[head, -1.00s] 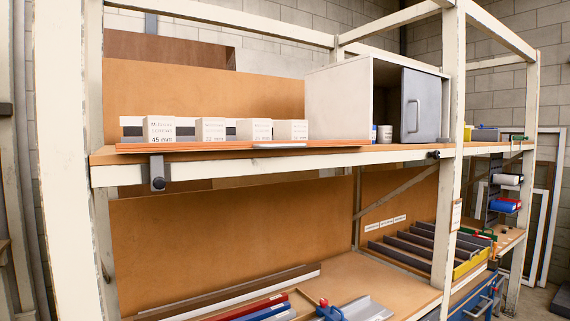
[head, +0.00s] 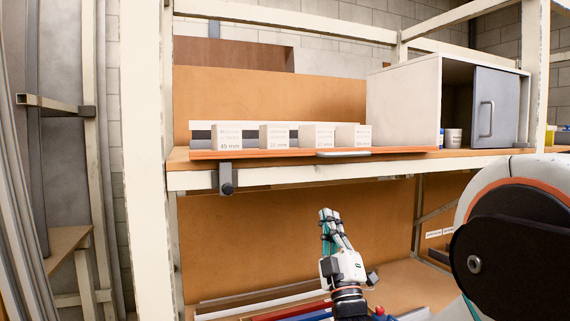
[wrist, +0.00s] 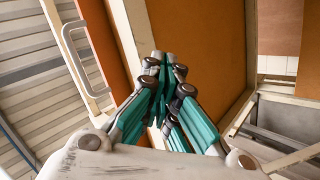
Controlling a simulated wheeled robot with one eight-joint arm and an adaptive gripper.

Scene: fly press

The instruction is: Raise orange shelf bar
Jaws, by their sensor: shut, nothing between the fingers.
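The orange shelf bar (head: 260,155) lies along the front edge of the upper shelf, level, below a row of white boxes. A pale metal handle (head: 343,154) sticks out from its front. In the wrist view, looking up, the bar (wrist: 104,50) runs along the upper left and the handle (wrist: 72,48) is a loop left of it. My gripper (head: 329,213) is shut and empty, pointing up below the handle and apart from it. Its teal fingers also show in the wrist view (wrist: 163,58), to the right of the bar and handle.
White labelled boxes (head: 277,137) stand behind the bar. A dark latch with a knob (head: 226,182) sits on the cream shelf beam (head: 285,176). A white cabinet (head: 405,105) is on the right. The opening between the shelves has free room around my gripper.

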